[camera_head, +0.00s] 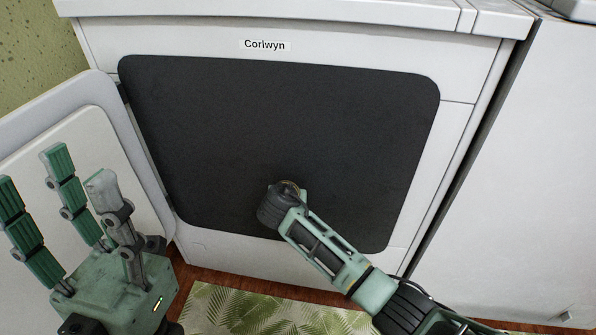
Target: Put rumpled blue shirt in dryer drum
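The white dryer (262,29), labelled "Corlwyn", stands straight ahead. Its front has a large dark opening (270,130), and I cannot make out the drum inside. The dryer door (130,160) stands swung open to the left. My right arm reaches from the lower right to the lower middle of the dark opening. Only its wrist shows there, and my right gripper is hidden beyond it. My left gripper (60,178) is at the lower left, in front of the open door, fingers spread upward, open and empty. The rumpled blue shirt is not visible.
A leaf-patterned mat (260,311) lies on the reddish floor before the dryer. Another white appliance or cabinet (520,180) stands close on the right. The green speckled wall (35,45) is at the upper left. The open door bounds the left side.

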